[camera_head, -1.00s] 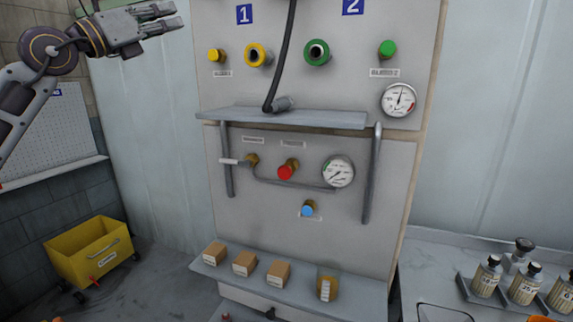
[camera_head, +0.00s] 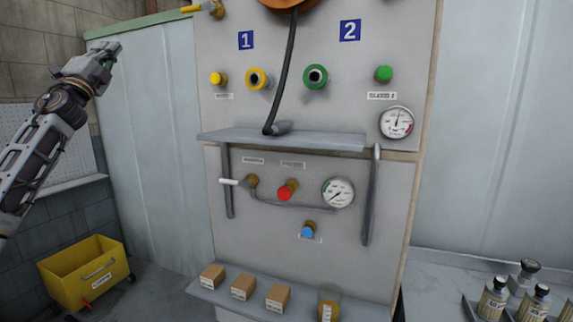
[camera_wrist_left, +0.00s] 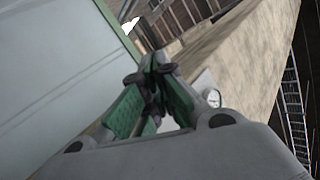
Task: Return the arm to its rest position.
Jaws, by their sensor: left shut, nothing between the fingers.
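My left arm (camera_head: 45,150) comes in from the left edge of the head view and is raised, bent up at the wrist. My left gripper (camera_head: 112,50) is at the upper left, in front of the pale wall and left of the grey panel (camera_head: 270,225). It touches nothing that I can see. In the left wrist view its green-padded fingers (camera_wrist_left: 152,82) meet at the tips with nothing held between them. My right gripper is in neither view.
The panel carries valves, gauges and a shelf (camera_head: 325,142) with a black hose (camera_head: 284,75) end on it. A lower ledge (camera_head: 225,297) holds small boxes and a jar. A yellow bin (camera_head: 85,272) stands at lower left. Bottles (camera_head: 492,300) stand at lower right.

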